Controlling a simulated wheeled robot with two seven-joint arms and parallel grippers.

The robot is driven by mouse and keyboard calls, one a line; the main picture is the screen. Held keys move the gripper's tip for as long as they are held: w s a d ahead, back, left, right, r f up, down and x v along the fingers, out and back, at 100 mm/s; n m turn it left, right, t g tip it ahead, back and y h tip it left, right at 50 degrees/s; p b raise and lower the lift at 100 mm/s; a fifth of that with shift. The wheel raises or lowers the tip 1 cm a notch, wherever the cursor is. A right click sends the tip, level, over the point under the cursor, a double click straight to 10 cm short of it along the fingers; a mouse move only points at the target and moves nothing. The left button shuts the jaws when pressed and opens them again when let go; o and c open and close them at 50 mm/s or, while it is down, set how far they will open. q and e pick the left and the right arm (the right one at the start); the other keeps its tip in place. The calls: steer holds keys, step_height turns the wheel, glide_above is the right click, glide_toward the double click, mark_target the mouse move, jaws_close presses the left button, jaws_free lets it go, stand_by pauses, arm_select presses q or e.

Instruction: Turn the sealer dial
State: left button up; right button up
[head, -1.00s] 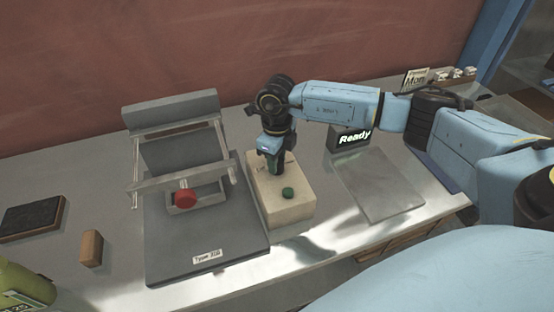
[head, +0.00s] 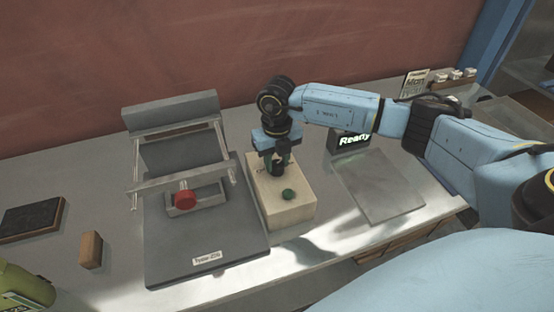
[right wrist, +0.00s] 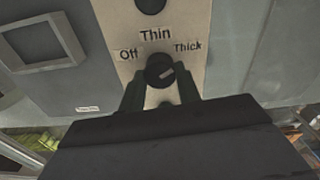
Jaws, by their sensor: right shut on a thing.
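The sealer dial (right wrist: 158,70) is a small black knob on a beige control box (head: 290,212). It also shows in the head view (head: 277,170), between my fingers. In the right wrist view, labels Off, Thin and Thick surround it, and its pale pointer line points right and slightly up, towards the Thick side. My right gripper (right wrist: 160,85) points down at the box and is shut on the dial, one finger on each side. It also shows in the head view (head: 278,162). My left gripper is not in view.
A "Ready" display (head: 352,140) and a flat grey plate (head: 382,190) are right. A wooden block (head: 91,249) lies far left.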

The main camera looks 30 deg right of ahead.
mark_target(277, 164)
steer(key=shift+w+r, duration=0.1)
steer(key=shift+r, duration=0.05)
steer(key=o, duration=1)
step_height(277, 164, up, 13)
steer(key=shift+r+b, duration=0.15)
steer(key=shift+b, duration=0.65)
